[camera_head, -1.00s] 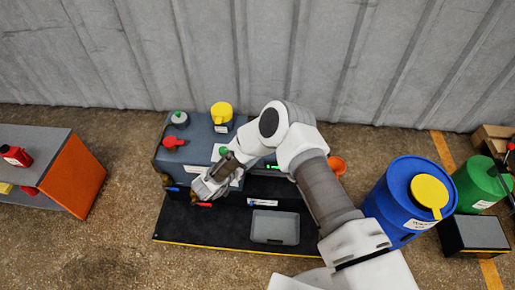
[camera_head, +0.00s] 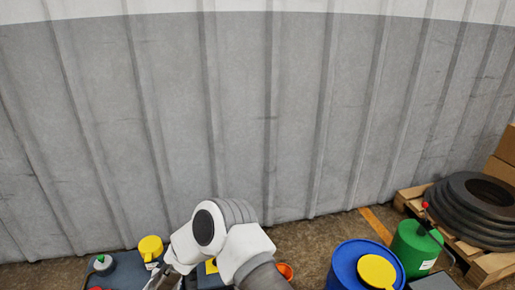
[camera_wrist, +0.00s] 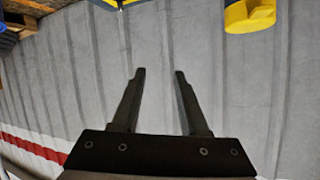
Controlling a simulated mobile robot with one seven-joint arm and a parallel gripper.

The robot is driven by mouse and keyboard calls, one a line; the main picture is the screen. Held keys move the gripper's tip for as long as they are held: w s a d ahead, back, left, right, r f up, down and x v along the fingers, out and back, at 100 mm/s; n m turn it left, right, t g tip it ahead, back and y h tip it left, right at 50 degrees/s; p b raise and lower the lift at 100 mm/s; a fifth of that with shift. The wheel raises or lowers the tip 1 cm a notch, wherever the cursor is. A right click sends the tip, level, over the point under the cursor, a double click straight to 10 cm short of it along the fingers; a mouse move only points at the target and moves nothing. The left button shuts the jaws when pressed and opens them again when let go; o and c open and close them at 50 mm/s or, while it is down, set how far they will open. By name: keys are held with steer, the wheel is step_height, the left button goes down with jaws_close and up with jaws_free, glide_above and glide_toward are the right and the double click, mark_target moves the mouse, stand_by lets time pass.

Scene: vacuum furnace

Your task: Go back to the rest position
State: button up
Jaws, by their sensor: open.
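My gripper (camera_wrist: 158,75) shows in the wrist view with its two dark fingers apart and nothing between them. Behind the fingers is the grey corrugated wall. In the head view my white arm reaches to the lower middle, and the gripper itself is mostly cut off at the bottom edge. A yellow part (camera_wrist: 250,15) shows at the upper right of the wrist view.
A blue drum (camera_head: 345,268) with a yellow lid stands right of my arm. A green can (camera_head: 415,248) is beyond it. Black tyres (camera_head: 475,212) lie on a wooden pallet (camera_head: 490,262) at the right. An orange container (camera_head: 285,271) sits near my arm. The corrugated wall (camera_head: 240,110) fills the back.

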steer(key=w+r+n+y, duration=0.1)
steer(key=w+r+y, duration=0.15)
steer(key=r, duration=0.45)
steer(key=w+r+n+y, duration=0.1)
steer(key=w+r+y, duration=0.15)
steer(key=r, duration=0.55)
steer(key=d+r+n+g+y, duration=0.1)
steer(key=d+r, duration=0.2)
steer(key=r, duration=0.3)
steer(key=d+r+n+g, duration=0.1)
steer(key=d+r, duration=0.2)
steer(key=r, duration=0.2)
steer(key=s+d+r+n+g+h, duration=0.1)
steer(key=s+d+r, duration=0.45)
steer(key=d, duration=0.35)
steer(key=s+d+r+g, duration=0.1)
steer(key=s+d+r, duration=0.3)
steer(key=s+d, duration=0.3)
steer(key=s+d+m+g+h, duration=0.2)
steer(key=s+d+g+h, duration=0.2)
steer(key=s+d, duration=1.4)
step_height(320, 180, up, 18)
steer(key=s+a+p, duration=0.1)
steer(key=p, duration=1.8)
steer(key=shift+s, duration=0.3)
steer(key=shift+a+f, duration=0.1)
steer(key=shift+a, duration=0.05)
